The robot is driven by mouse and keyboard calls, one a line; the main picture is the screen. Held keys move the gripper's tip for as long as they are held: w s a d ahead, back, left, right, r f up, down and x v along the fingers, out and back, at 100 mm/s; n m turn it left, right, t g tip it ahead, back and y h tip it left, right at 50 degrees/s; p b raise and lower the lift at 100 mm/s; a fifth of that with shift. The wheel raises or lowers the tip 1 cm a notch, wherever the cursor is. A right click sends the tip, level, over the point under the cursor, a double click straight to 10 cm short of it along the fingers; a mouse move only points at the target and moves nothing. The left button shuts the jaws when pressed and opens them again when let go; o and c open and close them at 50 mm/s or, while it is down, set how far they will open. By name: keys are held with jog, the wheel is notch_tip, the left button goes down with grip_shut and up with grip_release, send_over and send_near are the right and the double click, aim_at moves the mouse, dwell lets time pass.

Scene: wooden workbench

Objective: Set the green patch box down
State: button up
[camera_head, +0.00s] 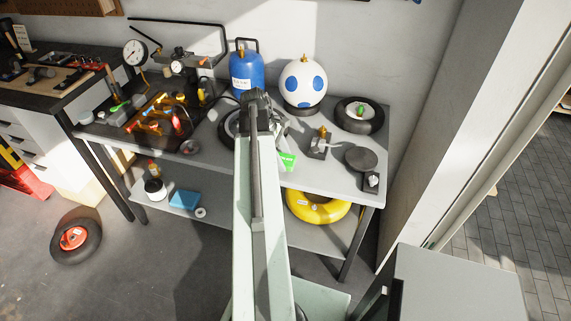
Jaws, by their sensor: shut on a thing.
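The green patch box (287,161), green with a white part, shows just right of my arm, above the grey bench top (325,180). It looks tilted, and its left part is hidden behind my arm. My gripper (279,149) is mostly hidden by my own arm; it is shut on the green patch box. I cannot tell how far the box's lower edge is from the bench top.
Right of the box stand a small metal device (318,148) and a dark round plate (361,158). Behind are a blue bottle (246,75), a white ball with blue spots (303,84) and a small tyre (360,116). Some bench surface near the front edge is bare.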

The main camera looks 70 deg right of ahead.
aim_at(285, 164)
jog(key=f+b, duration=0.4)
jog(key=shift+s+d, duration=0.2)
jog(key=shift+d, duration=0.15)
jog(key=shift+r, duration=0.2)
jog(key=shift+f, duration=0.15)
jog(key=o, duration=1.4)
jog(key=p+v, duration=1.2)
jog(key=shift+s+r, duration=0.1)
jog(key=shift+r, duration=0.25)
jog(key=shift+f, duration=0.15)
